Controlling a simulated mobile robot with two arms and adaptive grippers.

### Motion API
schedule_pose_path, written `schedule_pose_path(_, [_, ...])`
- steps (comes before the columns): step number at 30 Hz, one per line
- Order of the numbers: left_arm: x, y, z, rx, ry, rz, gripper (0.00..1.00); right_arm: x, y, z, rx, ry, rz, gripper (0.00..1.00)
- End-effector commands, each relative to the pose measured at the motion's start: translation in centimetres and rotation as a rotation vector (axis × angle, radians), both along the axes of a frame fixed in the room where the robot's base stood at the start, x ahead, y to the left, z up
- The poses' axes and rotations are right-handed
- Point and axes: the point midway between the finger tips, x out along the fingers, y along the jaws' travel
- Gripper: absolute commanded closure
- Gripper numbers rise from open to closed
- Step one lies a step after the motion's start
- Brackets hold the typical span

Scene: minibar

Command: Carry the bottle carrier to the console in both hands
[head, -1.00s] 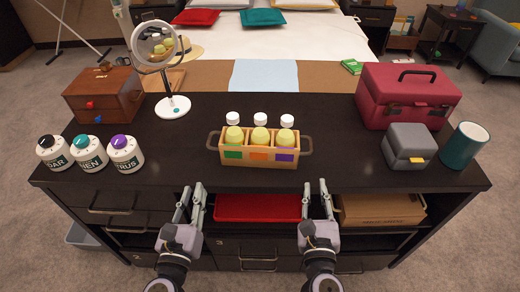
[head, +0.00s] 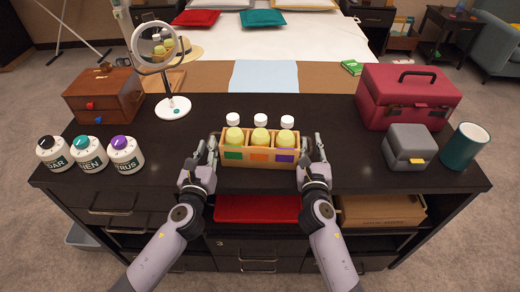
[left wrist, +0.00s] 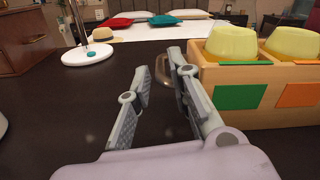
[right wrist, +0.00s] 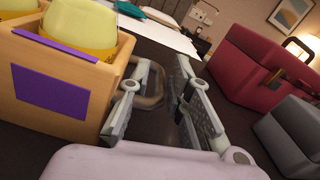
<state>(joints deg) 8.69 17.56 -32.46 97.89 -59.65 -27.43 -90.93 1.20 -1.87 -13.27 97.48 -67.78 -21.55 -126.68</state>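The wooden bottle carrier (head: 258,158) stands on the dark console top with three yellow-green bottles (head: 260,137) with white caps in it. Its front has green, orange and purple labels. My left gripper (head: 208,146) is at its left end; in the left wrist view the open fingers (left wrist: 160,85) have the left handle (left wrist: 167,70) near their tips. My right gripper (head: 315,150) is at its right end; in the right wrist view the open fingers (right wrist: 165,90) have the right handle (right wrist: 153,88) between them. Neither gripper is seen clamped on a handle.
Three white jars (head: 90,154) and a round mirror (head: 173,107) stand left. A wooden box (head: 104,94) is behind them. A red case (head: 408,97), grey box (head: 407,147) and teal cup (head: 463,146) stand right. A red tray (head: 257,208) is on the shelf below.

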Motion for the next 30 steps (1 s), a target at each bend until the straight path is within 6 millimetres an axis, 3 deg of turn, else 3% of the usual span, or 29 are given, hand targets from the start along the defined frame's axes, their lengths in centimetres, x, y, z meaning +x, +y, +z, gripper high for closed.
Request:
schedule_pose_path(5, [1.13,-0.13,0.00,0.000,0.000,0.000,0.81,1.13,-0.10,-0.01,0.001,0.000,0.001,0.81])
schedule_pose_path(14, [1.25,-0.15,0.01,-0.001,0.000,0.000,0.81,1.25,-0.12,0.01,0.001,0.000,0.001,0.81])
schedule_pose_path(23, [1.23,-0.15,0.00,0.000,0.000,0.000,1.00,1.23,-0.13,0.01,0.001,0.000,0.000,1.00])
schedule_pose_path(30, [1.22,-0.15,-0.01,0.000,0.001,0.000,1.00,1.23,-0.15,0.00,0.001,0.000,0.000,1.00])
